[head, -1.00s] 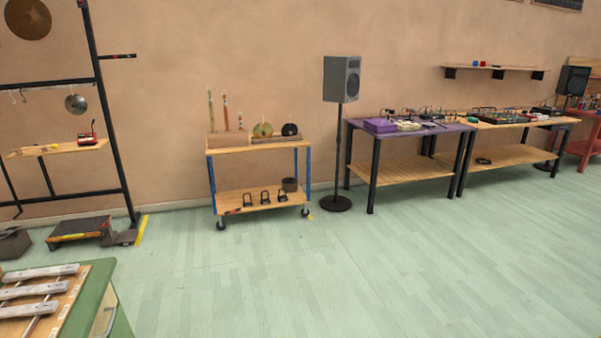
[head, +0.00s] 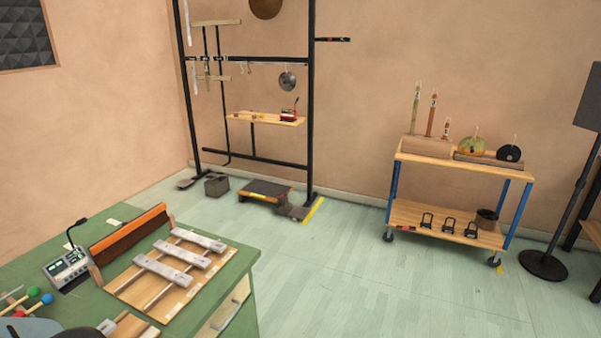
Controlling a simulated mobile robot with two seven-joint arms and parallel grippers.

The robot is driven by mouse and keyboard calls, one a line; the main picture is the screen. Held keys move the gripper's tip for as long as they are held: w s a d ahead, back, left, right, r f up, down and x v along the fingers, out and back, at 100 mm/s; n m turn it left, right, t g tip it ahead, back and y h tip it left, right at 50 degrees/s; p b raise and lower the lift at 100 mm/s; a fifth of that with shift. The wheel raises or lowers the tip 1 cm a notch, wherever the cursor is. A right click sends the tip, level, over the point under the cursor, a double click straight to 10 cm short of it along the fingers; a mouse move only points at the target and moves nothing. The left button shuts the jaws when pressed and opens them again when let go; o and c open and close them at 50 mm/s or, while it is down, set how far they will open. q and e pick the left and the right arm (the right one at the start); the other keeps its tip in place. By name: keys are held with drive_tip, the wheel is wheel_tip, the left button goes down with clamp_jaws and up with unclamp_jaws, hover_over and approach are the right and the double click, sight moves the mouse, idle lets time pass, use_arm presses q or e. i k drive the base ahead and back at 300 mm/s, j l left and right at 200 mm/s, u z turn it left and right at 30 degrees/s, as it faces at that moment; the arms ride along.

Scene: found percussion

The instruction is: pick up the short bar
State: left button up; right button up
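Three pale grey bars lie across two thin rails on a wooden board (head: 130,292) on the green table, at the lower left of the head view. I cannot tell for certain which one is the short bar. Neither of my grippers can be made out in the view.
The green table (head: 237,268) also holds a control box (head: 68,267), an orange-brown upright strip (head: 128,236) and mallets with green (head: 34,292) and blue (head: 47,299) heads. A wheeled cart (head: 460,171) and a black rack (head: 312,100) stand behind. Floor between is clear.

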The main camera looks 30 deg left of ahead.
sight(194, 259)
drive_tip(key=i+u, duration=0.2)
drive_tip(key=i, duration=1.2)
drive_tip(key=i+u, duration=0.3)
drive_tip(key=i, duration=0.3)
drive_tip(key=i+l+u, duration=0.15)
drive_tip(key=i+u, duration=0.2)
drive_tip(key=i, duration=0.25)
drive_tip(key=i+u, duration=0.35)
drive_tip(key=i, duration=0.15)
drive_tip(key=i+u, duration=0.3)
drive_tip(key=i, duration=0.2)
drive_tip(key=u, duration=3.65)
